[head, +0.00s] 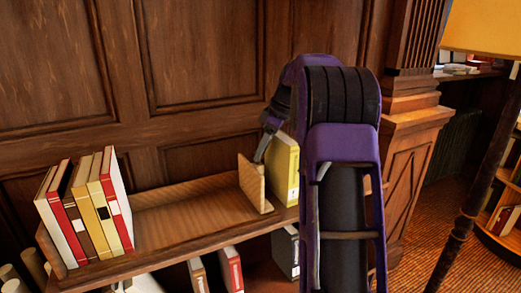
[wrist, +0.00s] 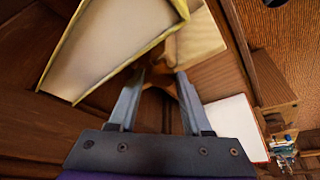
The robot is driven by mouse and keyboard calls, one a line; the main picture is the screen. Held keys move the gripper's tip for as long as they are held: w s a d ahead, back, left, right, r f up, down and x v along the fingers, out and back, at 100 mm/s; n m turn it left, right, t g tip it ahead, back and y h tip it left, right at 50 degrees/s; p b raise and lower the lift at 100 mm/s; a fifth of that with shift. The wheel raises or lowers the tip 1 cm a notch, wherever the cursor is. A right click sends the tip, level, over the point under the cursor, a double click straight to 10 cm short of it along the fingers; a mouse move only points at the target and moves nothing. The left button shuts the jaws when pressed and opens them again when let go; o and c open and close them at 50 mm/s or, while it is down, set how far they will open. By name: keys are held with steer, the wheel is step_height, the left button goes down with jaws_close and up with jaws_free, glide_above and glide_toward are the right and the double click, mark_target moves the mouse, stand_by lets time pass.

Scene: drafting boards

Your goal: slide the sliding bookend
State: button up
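The sliding bookend (head: 250,183) is a light wooden piece with an upright plate, standing on the shelf's trough just left of a yellow book (head: 285,170). My gripper (head: 261,152) reaches down to the top of the bookend from behind my purple arm. In the wrist view, my gripper's two grey fingers (wrist: 160,74) stand apart with a clear gap. Brown wood shows at and beyond the tips; whether it touches them I cannot tell. The yellow book (wrist: 112,42) fills the upper left there, close to the left finger.
Several upright books (head: 88,205) lean at the shelf's left end. The trough (head: 185,210) between them and the bookend is empty. Books stand on a lower shelf, including a red one (head: 231,270). A panelled wall (head: 205,55) rises behind, and a lamp pole (head: 468,215) stands right.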

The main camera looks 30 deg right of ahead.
steer(key=shift+o, duration=0.2)
steer(key=shift+d, duration=0.1)
steer(key=shift+r, duration=0.15)
steer(key=p+v, duration=0.1)
steer(key=v, duration=1.6)
